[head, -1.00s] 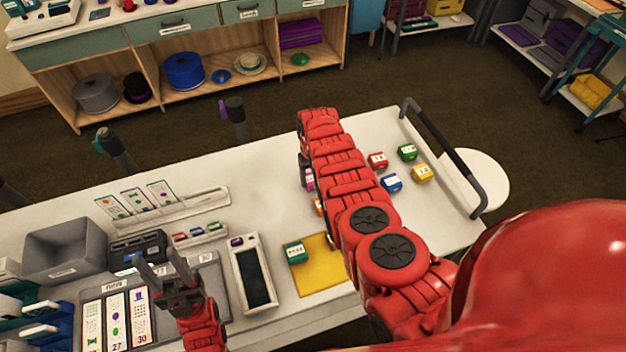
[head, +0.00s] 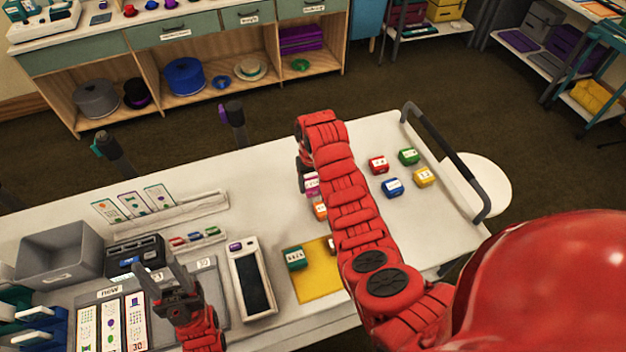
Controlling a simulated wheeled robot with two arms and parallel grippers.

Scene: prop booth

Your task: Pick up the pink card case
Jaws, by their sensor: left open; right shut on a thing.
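The pink card case (head: 312,183) shows partly at the left edge of my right arm, on the white table's far half. My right gripper (head: 307,182) points down there and is shut on the pink case; its fingers are mostly hidden by the arm. I cannot tell whether the case is clear of the tabletop. An orange case (head: 320,211) sits just nearer, partly covered by the arm. My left gripper (head: 158,277) is open and empty above the grey board at the front left.
Red (head: 378,165), green (head: 408,156), blue (head: 392,187) and yellow (head: 424,177) cases stand right of my arm. A grey bin (head: 62,252) is at left; a dark handle rail (head: 447,155) edges the right.

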